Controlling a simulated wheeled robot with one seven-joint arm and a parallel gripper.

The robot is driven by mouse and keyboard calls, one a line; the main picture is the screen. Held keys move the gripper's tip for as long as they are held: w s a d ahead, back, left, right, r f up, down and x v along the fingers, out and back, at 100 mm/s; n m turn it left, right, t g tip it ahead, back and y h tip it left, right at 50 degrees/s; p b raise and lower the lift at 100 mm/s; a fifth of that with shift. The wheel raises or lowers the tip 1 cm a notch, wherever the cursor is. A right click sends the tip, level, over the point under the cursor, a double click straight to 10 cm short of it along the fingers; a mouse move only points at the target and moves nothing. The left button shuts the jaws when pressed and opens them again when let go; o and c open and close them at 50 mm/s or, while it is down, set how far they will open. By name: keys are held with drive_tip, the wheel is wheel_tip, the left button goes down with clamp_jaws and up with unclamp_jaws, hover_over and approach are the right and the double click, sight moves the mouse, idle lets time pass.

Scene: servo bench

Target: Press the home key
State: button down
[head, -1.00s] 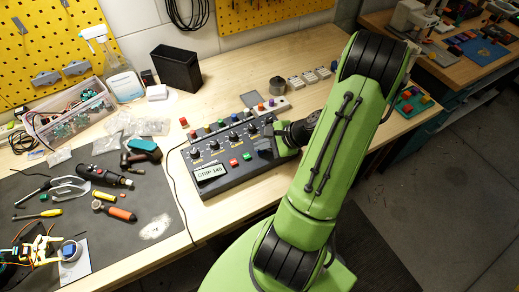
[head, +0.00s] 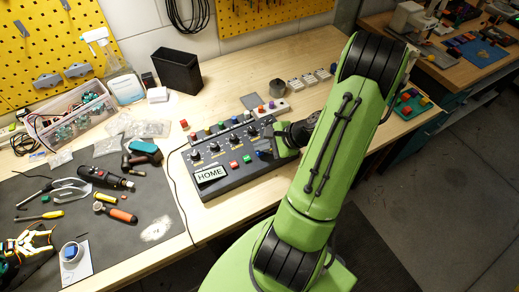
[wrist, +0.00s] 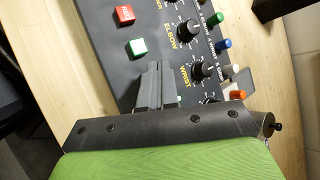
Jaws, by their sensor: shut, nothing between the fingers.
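The grey control box (head: 225,180) lies on the wooden bench, with a red key (head: 234,165) and a green key (head: 247,158) on its front half. Its display (head: 210,173) reads "HOME". In the wrist view the red key (wrist: 124,14) and green key (wrist: 137,47) are clear of my gripper. My gripper (wrist: 152,82) is shut and empty, its fingertips over the panel just past the green key in the same row. The spot under the fingertips is hidden, so contact cannot be told. In the head view my gripper (head: 277,148) is at the box's right side.
A row of dark knobs (wrist: 188,32) runs beside the keys, with coloured posts along the box's back edge. A black bin (head: 177,68) and small white blocks stand behind. Tools lie on the dark mat (head: 150,205) at left.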

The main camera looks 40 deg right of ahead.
sight(262, 153)
drive_tip(key=shift+r, duration=0.25)
wheel_tip(262, 153, up, 5)
drive_tip(key=p, duration=0.4)
drive_tip(key=shift+r+p, duration=0.15)
drive_tip(key=shift+p, duration=0.2)
idle(0.5)
